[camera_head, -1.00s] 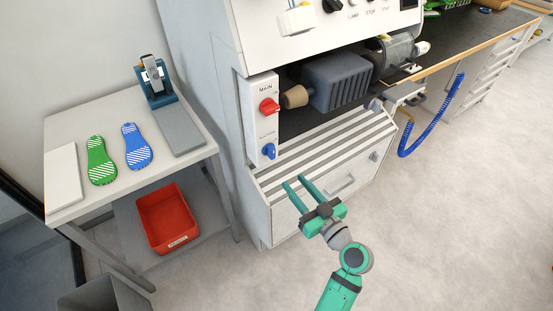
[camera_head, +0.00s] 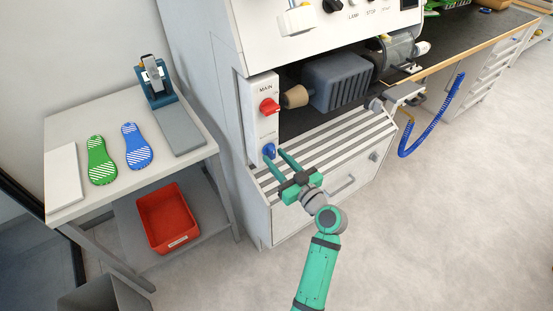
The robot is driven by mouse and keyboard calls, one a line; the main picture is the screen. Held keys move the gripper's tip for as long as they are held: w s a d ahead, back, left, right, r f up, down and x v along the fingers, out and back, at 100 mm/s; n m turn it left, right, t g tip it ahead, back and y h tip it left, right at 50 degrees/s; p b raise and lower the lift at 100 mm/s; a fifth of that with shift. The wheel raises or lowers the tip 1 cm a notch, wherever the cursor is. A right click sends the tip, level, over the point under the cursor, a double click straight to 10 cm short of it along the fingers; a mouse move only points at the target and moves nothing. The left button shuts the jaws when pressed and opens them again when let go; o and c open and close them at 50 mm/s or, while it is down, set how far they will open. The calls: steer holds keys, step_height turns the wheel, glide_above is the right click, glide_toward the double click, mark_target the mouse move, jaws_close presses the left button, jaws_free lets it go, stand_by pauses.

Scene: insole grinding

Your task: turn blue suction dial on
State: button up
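The blue suction dial (camera_head: 269,151) is on the white switch panel (camera_head: 259,118) at the left of the machine, below the red MAIN dial (camera_head: 269,107). My green gripper (camera_head: 273,160) is open, its two fingers pointing up and left at the panel. The upper fingertip is close to the right of the blue dial and the other is lower, near the slatted grille. I cannot tell whether a finger touches the dial. The dial's setting is too small to read.
A slatted grille (camera_head: 335,144) lies under my gripper. A grey motor housing (camera_head: 338,80) with a tan cone (camera_head: 294,97) is above right. A side table (camera_head: 72,133) at left holds a green insole (camera_head: 101,160) and a blue insole (camera_head: 137,147). The floor at right is clear.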

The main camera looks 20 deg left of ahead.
steer(key=shift+w, duration=0.1)
jaws_close()
stand_by(0.3)
steer(key=m, duration=0.4)
steer(key=shift+a+m, duration=0.1)
steer(key=shift+m, duration=0.3)
steer(key=m, duration=0.4)
steer(key=shift+m, duration=0.3)
steer(key=m, duration=0.4)
steer(key=shift+s+r, duration=0.1)
steer(key=shift+s, duration=0.1)
steer(key=shift+m, duration=2.2)
